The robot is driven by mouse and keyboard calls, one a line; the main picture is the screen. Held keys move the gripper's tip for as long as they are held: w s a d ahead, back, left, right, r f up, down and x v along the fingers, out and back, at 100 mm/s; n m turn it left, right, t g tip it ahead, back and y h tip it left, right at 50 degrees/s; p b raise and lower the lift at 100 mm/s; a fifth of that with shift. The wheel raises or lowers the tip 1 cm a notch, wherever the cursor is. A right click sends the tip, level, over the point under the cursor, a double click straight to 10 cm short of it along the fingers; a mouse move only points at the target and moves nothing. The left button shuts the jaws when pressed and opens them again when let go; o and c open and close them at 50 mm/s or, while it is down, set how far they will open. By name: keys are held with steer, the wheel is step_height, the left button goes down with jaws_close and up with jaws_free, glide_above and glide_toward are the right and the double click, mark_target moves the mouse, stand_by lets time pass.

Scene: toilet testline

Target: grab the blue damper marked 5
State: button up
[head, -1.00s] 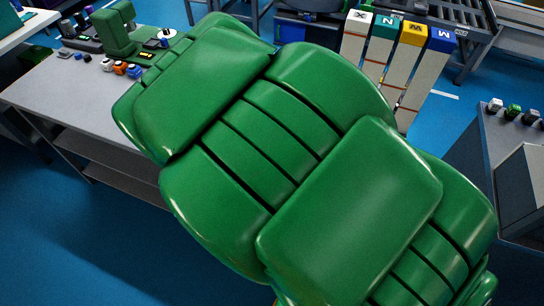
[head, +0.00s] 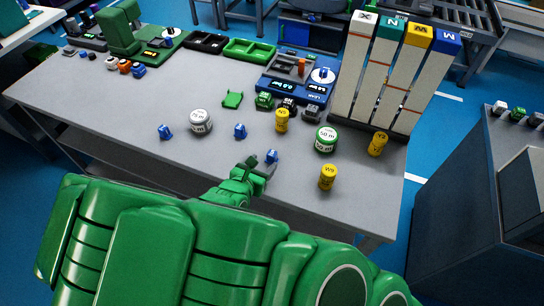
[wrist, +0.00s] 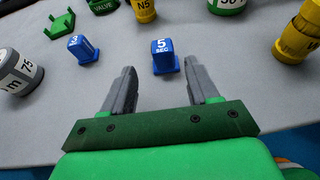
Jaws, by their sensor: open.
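The blue damper marked "5 SEC" (wrist: 164,58) stands upright on the grey table in the wrist view, just beyond and between my fingertips. My gripper (wrist: 160,76) is open and empty, its two grey fingers pointing toward the damper. In the head view my gripper (head: 256,167) is over the table's front part, close beside a blue damper (head: 271,157) that matches it in place. A second blue damper (wrist: 83,47), which seems to read 3, stands left of it; it also shows in the head view (head: 240,131). A third blue damper (head: 166,132) stands farther left.
Yellow cylinders (head: 328,177) (head: 282,121) (head: 377,144) and a green-and-white weight (head: 326,139) stand right of and behind the gripper. A grey-and-white weight (head: 200,121) stands left. A blue device (head: 296,88) and tall dispensers (head: 352,75) are at the back.

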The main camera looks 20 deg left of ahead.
mark_target(270, 157)
steer(key=shift+d+r+x, duration=0.1)
steer(key=shift+r+x, duration=0.05)
steer(key=shift+x, duration=1.65)
steer(key=shift+d+r+x, duration=0.1)
steer(key=shift+r+x, duration=0.05)
steer(key=shift+x, duration=1.65)
steer(key=shift+w, duration=0.1)
steer(key=shift+c, duration=0.4)
steer(key=c, duration=1)
